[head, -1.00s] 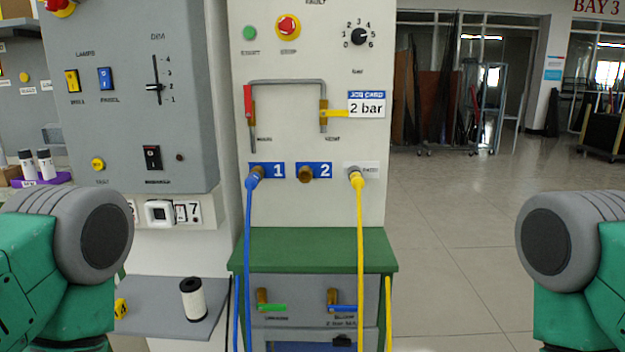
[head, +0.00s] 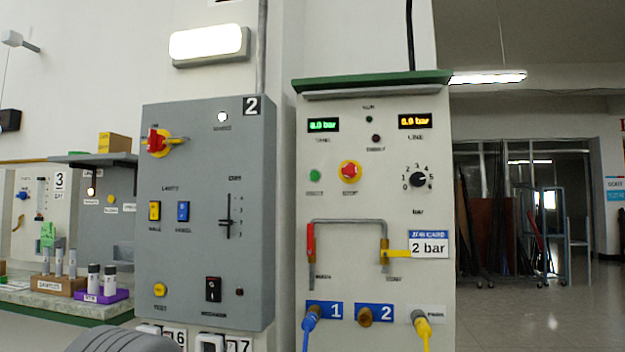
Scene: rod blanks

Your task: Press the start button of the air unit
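The air unit (head: 340,215) is a pale upright panel with a green top, right of centre. Its green start button (head: 314,174) sits at the left, with a small blurred label under it. To its right is the red stop knob (head: 350,171) on a yellow ring. The green display (head: 323,125) and the orange display (head: 414,121) both seem to read 0.0 bar. Two small lamps between them look dark. Neither gripper is in view; only a grey part of my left arm shows at the bottom left.
A grey control box (head: 207,240) stands left of the air unit. A black dial (head: 418,180), red lever (head: 310,240), yellow lever (head: 397,253) and job card (head: 429,245) reading 2 bar are on the panel. Blue hose (head: 309,325) and yellow hose (head: 424,330) hang below.

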